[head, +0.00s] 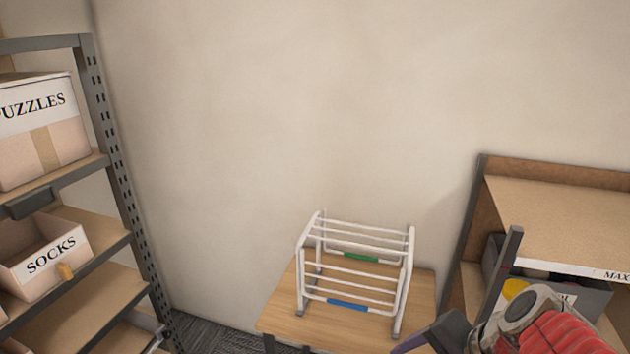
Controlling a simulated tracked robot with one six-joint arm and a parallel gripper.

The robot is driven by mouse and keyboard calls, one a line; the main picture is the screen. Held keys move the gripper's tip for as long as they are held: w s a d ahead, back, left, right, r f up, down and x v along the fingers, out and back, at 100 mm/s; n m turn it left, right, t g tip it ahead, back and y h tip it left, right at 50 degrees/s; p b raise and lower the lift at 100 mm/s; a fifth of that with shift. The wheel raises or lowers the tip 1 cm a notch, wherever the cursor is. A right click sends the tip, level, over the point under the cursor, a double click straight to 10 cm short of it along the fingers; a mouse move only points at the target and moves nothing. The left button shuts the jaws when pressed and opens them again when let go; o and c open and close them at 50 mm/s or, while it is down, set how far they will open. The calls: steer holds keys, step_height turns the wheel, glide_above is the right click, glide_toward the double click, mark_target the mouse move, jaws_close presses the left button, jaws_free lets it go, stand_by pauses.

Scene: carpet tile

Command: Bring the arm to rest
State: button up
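My arm comes in at the lower right, with a red ribbed sleeve and a grey rounded joint. My gripper (418,341) is at the bottom edge, in front of the right side of a small wooden table. Only a dark part with a purplish tip shows, and the rest is cut off by the frame or hidden behind my arm. I cannot see whether its fingers are apart or hold anything. A white rack (358,277) with rails, one with a green band and one with a blue band, stands on the table (278,316), left of my gripper.
A metal shelf (117,165) on the left holds a PUZZLES box (62,149) and an open SOCKS box (72,243). A low shelf unit (560,205) at the right holds a dark grey bin (588,297), partly behind my arm. The wall behind is bare.

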step_height(320, 180, up, 6)
steer(key=s+a+n+t+h, duration=0.1)
steer(key=s+a+n+h, duration=0.1)
steer(key=n, duration=0.7)
steer(key=shift+s+a+n+h, duration=0.25)
steer(key=shift+n+h, duration=0.15)
steer(key=shift+h, duration=0.3)
steer(key=shift+d+f, duration=0.1)
steer(key=shift+f, duration=0.05)
